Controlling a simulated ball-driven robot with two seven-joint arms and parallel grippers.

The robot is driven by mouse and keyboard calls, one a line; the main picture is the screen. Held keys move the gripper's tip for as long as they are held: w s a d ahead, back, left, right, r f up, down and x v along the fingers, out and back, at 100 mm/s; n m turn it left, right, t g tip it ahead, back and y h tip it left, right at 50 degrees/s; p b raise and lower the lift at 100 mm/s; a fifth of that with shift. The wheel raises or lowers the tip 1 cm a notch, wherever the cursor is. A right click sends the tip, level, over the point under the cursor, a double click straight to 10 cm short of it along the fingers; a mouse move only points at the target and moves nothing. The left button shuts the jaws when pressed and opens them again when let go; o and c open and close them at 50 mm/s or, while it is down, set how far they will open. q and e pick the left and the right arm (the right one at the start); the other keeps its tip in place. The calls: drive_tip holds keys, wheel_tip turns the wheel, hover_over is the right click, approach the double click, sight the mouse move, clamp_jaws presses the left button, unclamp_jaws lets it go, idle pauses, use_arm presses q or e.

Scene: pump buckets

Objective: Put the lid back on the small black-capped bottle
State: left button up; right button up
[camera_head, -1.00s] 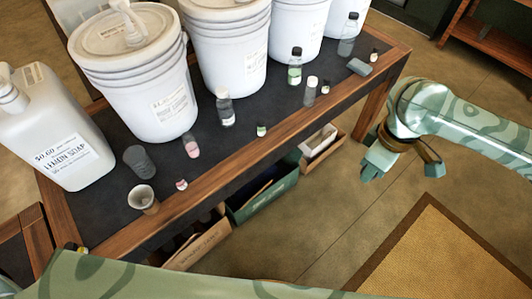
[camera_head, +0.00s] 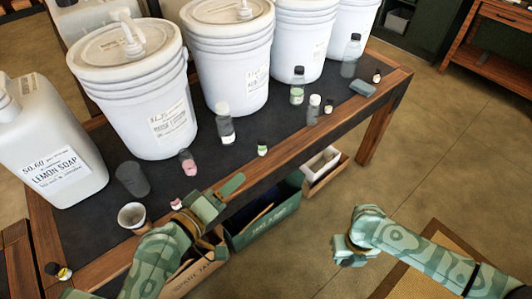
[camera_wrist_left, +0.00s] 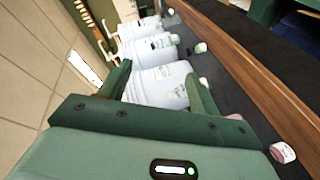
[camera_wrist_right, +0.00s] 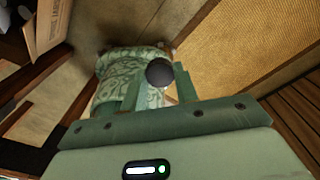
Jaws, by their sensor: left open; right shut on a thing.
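My right gripper (camera_head: 342,252) is out over the floor, right of and in front of the table. In the right wrist view it is shut on a dark round lid (camera_wrist_right: 160,72). My left gripper (camera_head: 222,214) is open and empty at the table's front edge, beside a tiny pink bottle (camera_head: 177,203). Small dark-capped bottles on the table include a tiny green one (camera_head: 262,147), a pink one (camera_head: 188,162) and a yellow one (camera_head: 62,272) at the left. I cannot tell which bottle the held lid belongs to.
White buckets (camera_head: 135,95) line the table's back, with a lemon soap jug (camera_head: 50,145) at left. A dark tumbler (camera_head: 132,180) and a cup (camera_head: 132,215) stand near the left front. Crates (camera_head: 268,222) sit below the front edge.

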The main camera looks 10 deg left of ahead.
drive_tip(key=shift+s+f+n, duration=0.15)
drive_tip(key=shift+f+n, duration=0.15)
drive_tip(key=shift+f, duration=0.05)
use_arm(q)
drive_tip(key=w+a+r+n+t+y, duration=0.4)
drive_tip(key=a+n, duration=0.3)
drive_tip(key=n, duration=0.8)
use_arm(e)
drive_tip(key=shift+f, duration=0.1)
use_arm(q)
drive_tip(key=w+a+f+n+g+y, duration=0.25)
drive_tip(key=a+f+n+y, duration=0.35)
drive_tip(key=n, duration=0.5)
drive_tip(key=n+g+y, duration=0.2)
drive_tip(key=n+g, duration=0.2)
drive_tip(key=n, duration=0.3)
approach(189, 164)
drive_tip(key=shift+w+a+f+t, duration=0.25)
drive_tip(key=shift+w+a+f, duration=0.25)
drive_tip(key=shift+w+f, duration=0.2)
drive_tip(key=shift+r, duration=0.1)
